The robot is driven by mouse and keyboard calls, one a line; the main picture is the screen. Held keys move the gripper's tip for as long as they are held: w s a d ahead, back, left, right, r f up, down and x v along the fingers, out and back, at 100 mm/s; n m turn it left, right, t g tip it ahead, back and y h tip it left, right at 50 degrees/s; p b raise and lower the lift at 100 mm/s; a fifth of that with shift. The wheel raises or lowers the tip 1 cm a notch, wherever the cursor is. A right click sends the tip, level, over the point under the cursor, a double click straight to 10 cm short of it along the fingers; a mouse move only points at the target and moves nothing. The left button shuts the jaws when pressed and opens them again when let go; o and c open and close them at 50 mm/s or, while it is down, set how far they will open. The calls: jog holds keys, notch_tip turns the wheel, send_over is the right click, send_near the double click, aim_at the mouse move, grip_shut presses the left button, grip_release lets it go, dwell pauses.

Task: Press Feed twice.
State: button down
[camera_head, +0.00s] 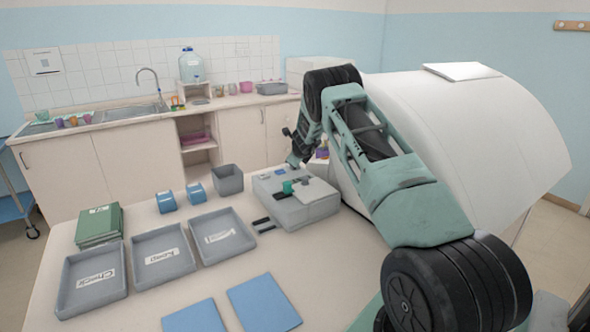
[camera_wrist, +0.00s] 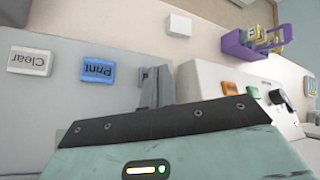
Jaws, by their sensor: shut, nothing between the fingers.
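A grey label machine (camera_head: 300,208) stands on the table in the head view. My gripper (camera_head: 292,163) is over its back edge. In the wrist view a white button marked Clear (camera_wrist: 30,61) and a blue button marked Print (camera_wrist: 98,71) appear upside down on a grey panel. My shut, empty fingers (camera_wrist: 158,85) are just right of Print and cover part of the panel. I cannot read a Feed label in either view; the fingers may hide that button. I cannot tell whether the fingertips touch the panel.
Grey trays (camera_head: 125,283), green books (camera_head: 99,225), blue rolls (camera_head: 167,201) and a grey bin (camera_head: 228,179) are left of the machine. A large white housing (camera_head: 480,120) is close on the right. A purple rack (camera_wrist: 240,45) shows in the wrist view.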

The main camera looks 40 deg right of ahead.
jog(key=shift+f+b, duration=0.3)
jog(key=shift+f, duration=0.1)
dwell(0.6)
dwell(0.3)
jog(key=shift+r+p, duration=0.75)
jog(key=shift+p, duration=0.05)
notch_tip(320, 180, up, 5)
jog(key=p, duration=0.5)
jog(key=shift+r, duration=0.1)
dwell(2.2)
notch_tip(320, 180, up, 4)
jog(key=p, duration=0.6)
jog(key=shift+p, duration=0.3)
